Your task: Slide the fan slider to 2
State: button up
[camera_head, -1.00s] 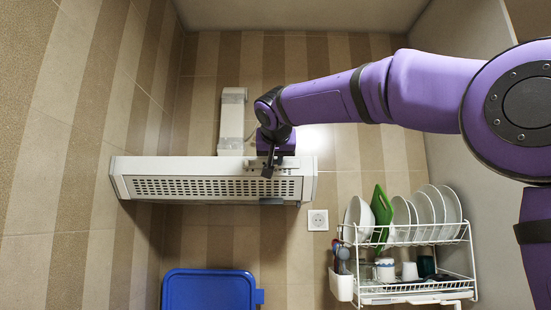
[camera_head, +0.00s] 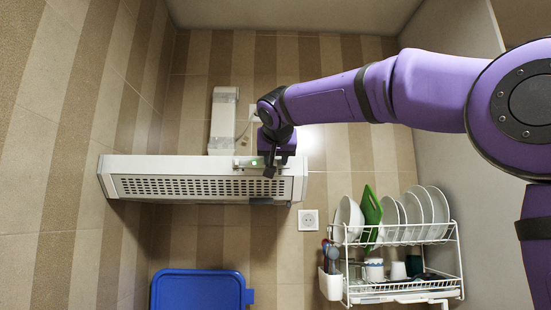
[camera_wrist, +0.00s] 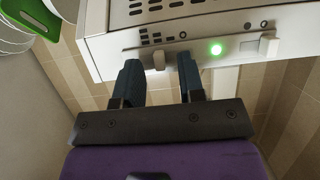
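The white range hood (camera_head: 130,170) is on the wall in the head view. A second pale knob (camera_wrist: 268,46) sits to the right, past a lit green lamp (camera_wrist: 216,49). Which setting either knob is at is too small to read. My gripper (camera_wrist: 161,80) is open, its two dark fingers apart on either side of the first knob; contact with it is not visible. In the head view my gripper (camera_head: 270,170) is at the hood's right front.
A white dish rack (camera_head: 400,240) with plates and a green board stands at the right, below the hood. A blue lidded bin (camera_head: 200,290) is at the bottom. A wall socket (camera_head: 308,220) is between hood and rack. The wall left of the hood is clear.

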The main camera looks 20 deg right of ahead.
jog(key=v, duration=1)
jog(key=shift+s, duration=0.35)
jog(key=shift+r, duration=0.1)
jog(key=s+d+f+n+g+y, duration=0.1)
jog(key=s+d+f+g, duration=0.1)
jog(key=s+f, duration=0.7)
jog(key=s+d+f+n+g+y, duration=0.1)
jog(key=s+d+f+g, duration=0.2)
jog(key=s+f, duration=0.6)
jog(key=s+d+f+n+g+y, duration=0.1)
jog(key=s+f, duration=0.7)
jog(key=f, duration=1.6)
jog(key=shift+s+d+n+g+y, duration=0.3)
jog(key=shift+s+d+g+y, duration=0.1)
jog(key=shift+d+g+y, duration=0.3)
